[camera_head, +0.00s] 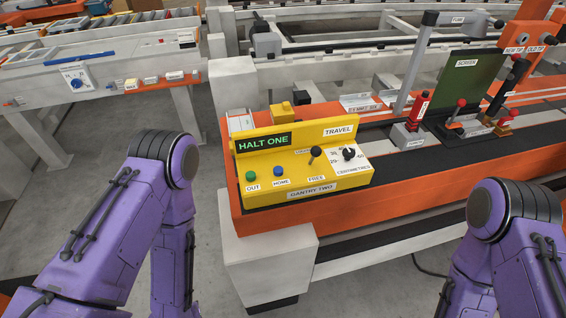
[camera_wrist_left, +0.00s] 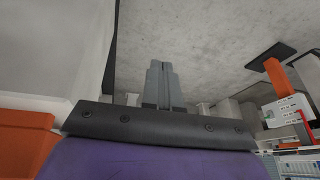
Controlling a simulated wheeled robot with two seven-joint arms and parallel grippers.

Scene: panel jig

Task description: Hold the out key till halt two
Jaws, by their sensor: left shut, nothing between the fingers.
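The yellow control box (camera_head: 262,185) labelled GANTRY TWO stands on the orange bench. Its display (camera_head: 263,143) reads HALT ONE in green. The green OUT key (camera_head: 250,176) is at the box's left, beside the blue HOME key (camera_head: 278,171). A black lever (camera_head: 315,153) stands above the FREE label, and a black knob (camera_head: 349,153) sits on the CENTIMETRES dial. In the left wrist view my left gripper (camera_wrist_left: 162,66) is shut and empty, with no key near its tips. In the head view both purple arms show, but neither gripper does.
The orange bench (camera_head: 275,217) has a white block leg (camera_head: 268,265) at its corner. Right of the box stand a grey post (camera_head: 412,65), a dark SCRIBER panel (camera_head: 467,80) and small levers. Another white panel (camera_head: 75,78) with a blue knob is at the back left. Grey floor lies between.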

